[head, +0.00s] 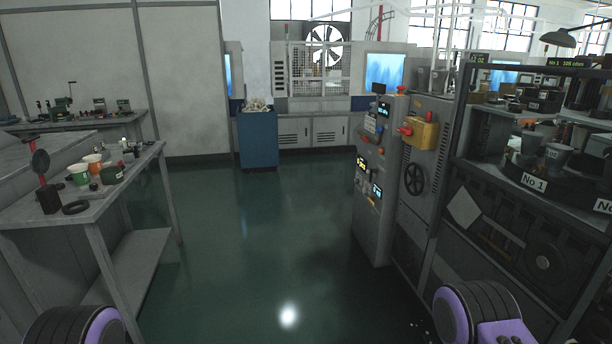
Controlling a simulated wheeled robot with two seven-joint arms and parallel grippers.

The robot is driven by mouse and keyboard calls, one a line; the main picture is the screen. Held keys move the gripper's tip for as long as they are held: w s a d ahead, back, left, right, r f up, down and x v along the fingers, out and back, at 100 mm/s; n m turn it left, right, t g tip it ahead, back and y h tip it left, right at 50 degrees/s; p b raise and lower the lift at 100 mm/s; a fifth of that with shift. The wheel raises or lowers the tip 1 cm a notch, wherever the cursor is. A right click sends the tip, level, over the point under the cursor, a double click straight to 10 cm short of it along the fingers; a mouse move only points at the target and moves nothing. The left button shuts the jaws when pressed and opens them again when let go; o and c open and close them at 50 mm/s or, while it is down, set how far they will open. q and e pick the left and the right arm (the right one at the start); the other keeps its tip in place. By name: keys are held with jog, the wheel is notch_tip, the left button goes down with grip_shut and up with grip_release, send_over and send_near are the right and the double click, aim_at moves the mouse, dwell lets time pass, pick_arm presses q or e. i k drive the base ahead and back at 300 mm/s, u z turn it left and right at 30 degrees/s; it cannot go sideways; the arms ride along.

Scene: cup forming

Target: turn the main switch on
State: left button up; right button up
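A grey control cabinet (375,225) stands right of centre, with lit displays, buttons and a red knob on top. Beside it, on the machine's upper side, is a yellow box (423,137) with a red handle (404,131) sticking out to the left. This looks like the main switch, but it is too small to tell whether it is on or off. A black handwheel (414,179) sits below the box. Only purple and black parts of my arms show at the bottom corners, well short of the cabinet. Neither gripper is in view.
A workbench (95,207) with cups and tools stands at the left. A machine with a round table of cups and a "No 1" sign (534,182) fills the right. A blue bin (258,140) stands at the back. The green floor (265,235) between them is clear.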

aim_at(407, 131)
jog(key=i, duration=2.85)
jog(key=z, duration=0.55)
